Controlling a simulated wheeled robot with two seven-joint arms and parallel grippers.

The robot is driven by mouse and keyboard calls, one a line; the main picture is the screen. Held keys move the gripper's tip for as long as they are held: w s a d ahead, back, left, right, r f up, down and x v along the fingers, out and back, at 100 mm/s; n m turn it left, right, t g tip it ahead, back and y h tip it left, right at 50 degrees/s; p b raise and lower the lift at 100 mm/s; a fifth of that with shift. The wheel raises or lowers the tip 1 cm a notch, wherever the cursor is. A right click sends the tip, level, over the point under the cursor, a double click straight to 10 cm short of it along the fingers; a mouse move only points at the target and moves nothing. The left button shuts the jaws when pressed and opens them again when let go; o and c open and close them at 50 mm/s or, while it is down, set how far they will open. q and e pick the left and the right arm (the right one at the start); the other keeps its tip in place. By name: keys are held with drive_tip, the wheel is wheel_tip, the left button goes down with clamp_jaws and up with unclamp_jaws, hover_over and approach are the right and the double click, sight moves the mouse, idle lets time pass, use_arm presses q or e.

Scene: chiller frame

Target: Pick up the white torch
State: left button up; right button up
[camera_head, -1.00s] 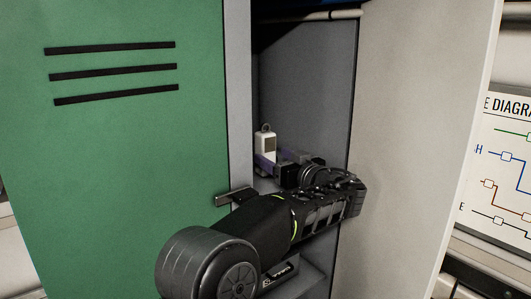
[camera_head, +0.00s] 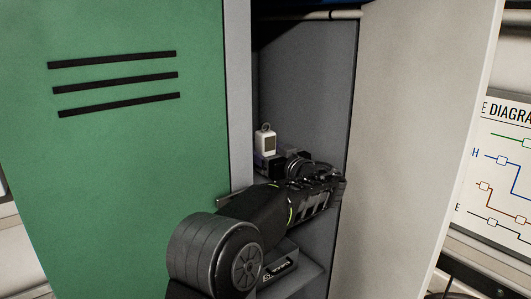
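The white torch (camera_head: 266,144) stands upright inside the open locker, near its left inner wall. It has a small loop on top and a darker panel on its front. My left gripper (camera_head: 267,164) is in the locker at the torch's lower part and hides its base. The fingers are small, dark and partly covered by the wrist, so I cannot see whether they touch or grip the torch. My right gripper is not in view.
The green locker door (camera_head: 120,170) with black slots is at left. A pale open panel (camera_head: 415,120) stands at right. A grey ledge (camera_head: 300,277) with a dark label lies below my arm. The locker space above the torch is clear up to a rail (camera_head: 310,14).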

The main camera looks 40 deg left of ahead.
use_arm(q)
clamp_jaws()
idle(0.5)
drive_tip(key=shift+r, duration=0.2)
wheel_tip(320, 180, up, 18)
drive_tip(key=shift+f, duration=0.15)
idle(0.4)
idle(0.6)
